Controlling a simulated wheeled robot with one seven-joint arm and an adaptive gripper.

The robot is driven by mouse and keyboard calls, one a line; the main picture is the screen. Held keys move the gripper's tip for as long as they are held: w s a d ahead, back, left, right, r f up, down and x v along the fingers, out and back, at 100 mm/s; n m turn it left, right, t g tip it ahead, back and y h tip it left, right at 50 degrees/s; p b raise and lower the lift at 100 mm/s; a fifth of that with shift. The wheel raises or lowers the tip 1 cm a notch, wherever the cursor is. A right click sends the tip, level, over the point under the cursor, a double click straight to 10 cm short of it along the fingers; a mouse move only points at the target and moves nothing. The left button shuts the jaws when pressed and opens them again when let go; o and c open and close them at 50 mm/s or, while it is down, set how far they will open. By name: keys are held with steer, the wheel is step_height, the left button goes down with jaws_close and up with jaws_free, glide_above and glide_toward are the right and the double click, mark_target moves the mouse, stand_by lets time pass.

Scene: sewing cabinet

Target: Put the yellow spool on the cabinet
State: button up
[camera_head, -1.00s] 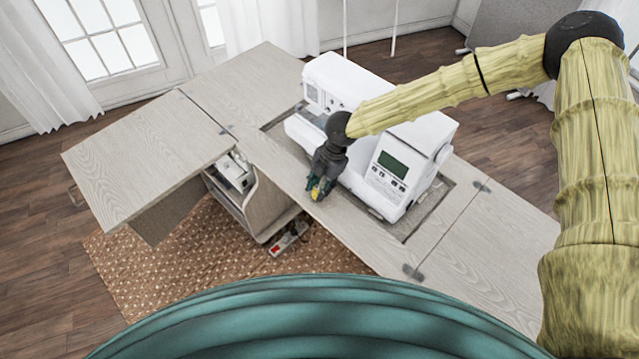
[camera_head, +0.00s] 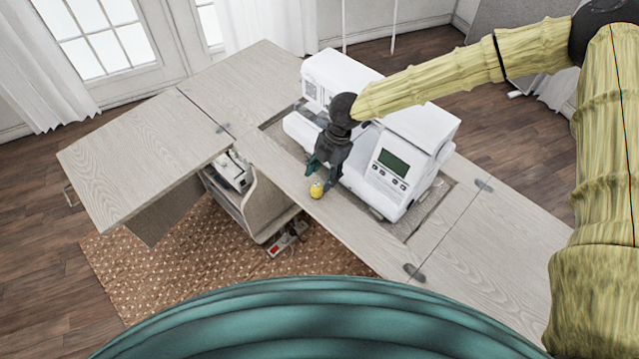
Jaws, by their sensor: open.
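The yellow spool (camera_head: 316,190) stands on the wooden top of the sewing cabinet (camera_head: 355,236), near its front edge and in front of the sewing machine. My gripper (camera_head: 319,178) is open just behind and above the spool, with its dark green fingers spread. A finger is at each side, and the spool shows clear in front of them. I cannot tell whether a finger still touches it.
The white sewing machine (camera_head: 405,150) sits in the cabinet's recess close behind my gripper. A side leaf (camera_head: 145,150) extends left, above an open shelf (camera_head: 235,172) holding items. The right part of the top (camera_head: 480,240) is clear.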

steer(key=b+v, duration=0.2)
steer(key=v, duration=0.5)
steer(key=shift+r, duration=0.35)
